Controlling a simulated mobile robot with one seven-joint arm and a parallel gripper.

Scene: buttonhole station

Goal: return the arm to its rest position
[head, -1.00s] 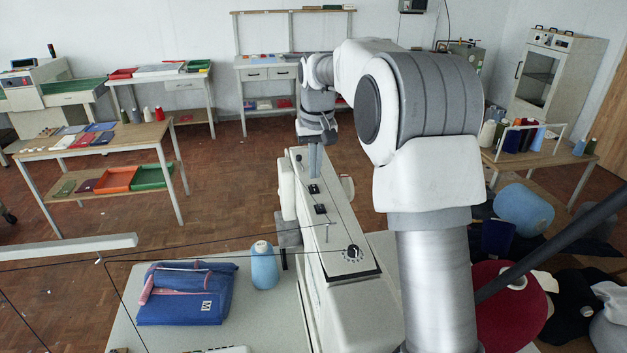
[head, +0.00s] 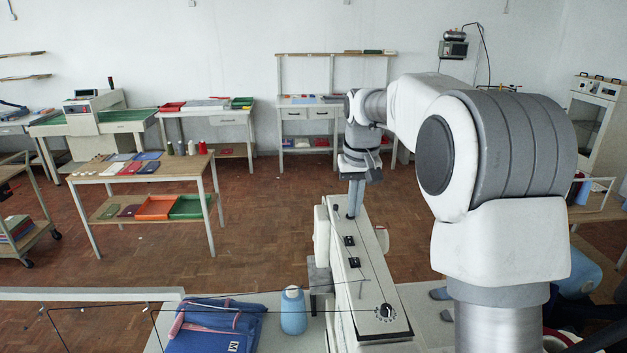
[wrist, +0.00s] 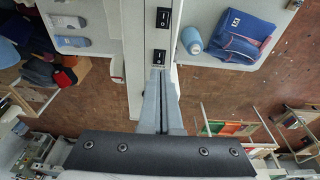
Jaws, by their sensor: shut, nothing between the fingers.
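My gripper (head: 355,197) hangs pointing down over the far end of the white buttonhole machine (head: 369,290) in the head view. In the wrist view my gripper (wrist: 160,80) shows its two grey fingers together with nothing between them. The fingertips overlap the machine's top (wrist: 150,45), close to its black switches (wrist: 160,56). I cannot tell whether they touch it. My arm reaches forward from the right of the head view, bent at the elbow.
A folded blue garment (head: 215,328) and a light blue thread cone (head: 293,311) stand on the table left of the machine. Thin dark thread lines cross above them. A worktable with trays (head: 150,178) stands further back left. The floor between is clear.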

